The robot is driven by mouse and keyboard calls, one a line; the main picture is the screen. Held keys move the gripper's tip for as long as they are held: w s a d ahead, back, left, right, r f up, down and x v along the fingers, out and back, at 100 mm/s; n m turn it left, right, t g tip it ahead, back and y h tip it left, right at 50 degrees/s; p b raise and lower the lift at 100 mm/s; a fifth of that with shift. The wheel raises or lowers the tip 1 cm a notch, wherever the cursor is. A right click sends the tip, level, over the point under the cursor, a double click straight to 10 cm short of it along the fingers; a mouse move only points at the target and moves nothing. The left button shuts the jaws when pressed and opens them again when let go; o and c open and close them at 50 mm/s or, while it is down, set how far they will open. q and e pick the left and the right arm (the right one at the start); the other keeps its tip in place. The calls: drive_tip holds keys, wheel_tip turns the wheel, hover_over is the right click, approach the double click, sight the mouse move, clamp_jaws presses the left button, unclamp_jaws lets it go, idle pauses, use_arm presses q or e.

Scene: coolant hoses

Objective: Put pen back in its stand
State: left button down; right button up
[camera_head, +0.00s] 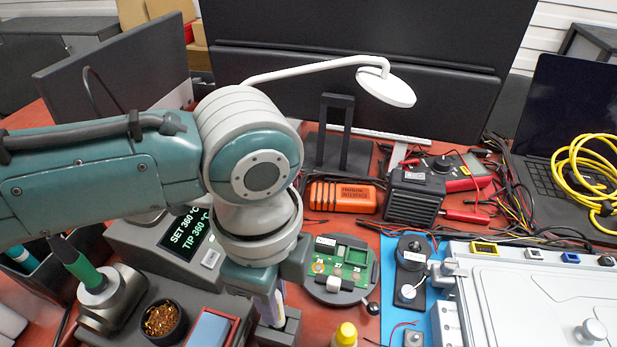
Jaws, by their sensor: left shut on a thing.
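My left gripper (268,288) points down at the lower middle of the head view. It is shut on a narrow pale white-and-lilac thing, which looks like the pen (271,309). The pen stands about upright below the fingers, and its upper part is hidden by them. A small grey block (287,331), perhaps the stand, is right at the pen's lower end. I cannot tell whether the pen is inside it or in front of it. My right gripper is not in view.
A soldering station (150,246), a green-handled iron in its holder (98,301) and a pot of brass wool (161,319) are to the left. A round holder with a green board (342,262) and a yellow-capped bottle (345,334) are close on the right. The bench is crowded.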

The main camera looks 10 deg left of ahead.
use_arm(q)
drive_tip(key=shift+f, duration=0.15)
drive_tip(key=shift+f+b, duration=0.85)
drive_tip(key=shift+f, duration=0.15)
idle(0.4)
drive_tip(key=shift+c, duration=0.7)
unclamp_jaws()
drive_tip(key=shift+r+p, duration=2.7)
drive_tip(key=shift+p, duration=0.45)
